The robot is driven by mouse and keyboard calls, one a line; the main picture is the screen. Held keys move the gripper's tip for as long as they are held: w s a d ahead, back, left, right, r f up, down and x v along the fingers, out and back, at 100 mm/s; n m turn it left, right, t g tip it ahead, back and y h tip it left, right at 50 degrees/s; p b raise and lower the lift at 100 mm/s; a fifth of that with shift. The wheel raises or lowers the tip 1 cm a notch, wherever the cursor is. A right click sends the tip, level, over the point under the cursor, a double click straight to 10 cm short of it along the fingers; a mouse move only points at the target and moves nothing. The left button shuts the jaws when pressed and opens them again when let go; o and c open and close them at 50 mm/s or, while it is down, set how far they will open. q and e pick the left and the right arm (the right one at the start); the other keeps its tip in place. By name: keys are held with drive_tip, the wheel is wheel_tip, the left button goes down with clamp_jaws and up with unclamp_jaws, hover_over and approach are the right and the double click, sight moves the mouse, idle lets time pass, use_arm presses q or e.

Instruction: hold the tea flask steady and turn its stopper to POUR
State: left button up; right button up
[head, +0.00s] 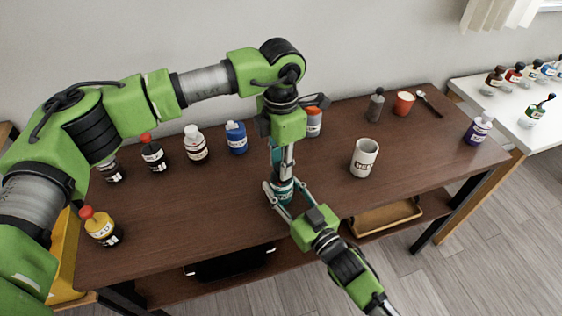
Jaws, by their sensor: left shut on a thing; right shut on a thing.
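The tea flask (284,188) is a small teal vessel standing upright near the middle of the brown table, mostly covered by my grippers. My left gripper (282,171) points straight down from above, shut on the flask's top. The stopper is hidden between its fingers, so I cannot see its marking or how far it is turned. My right gripper (283,192) reaches in from the lower right, low over the table, and is shut on the flask's body.
A white mug (364,160) stands right of the flask. A blue bottle (236,138), a white bottle (195,145) and a red-capped dark bottle (153,154) stand left.

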use_arm(q)
drive_tip(key=m, duration=0.5)
drive_tip(key=shift+w+m, duration=0.1)
drive_tip(key=shift+m, duration=2.4)
drive_tip(key=o, duration=1.1)
drive_tip(key=shift+r, duration=0.1)
wheel_tip(320, 180, up, 12)
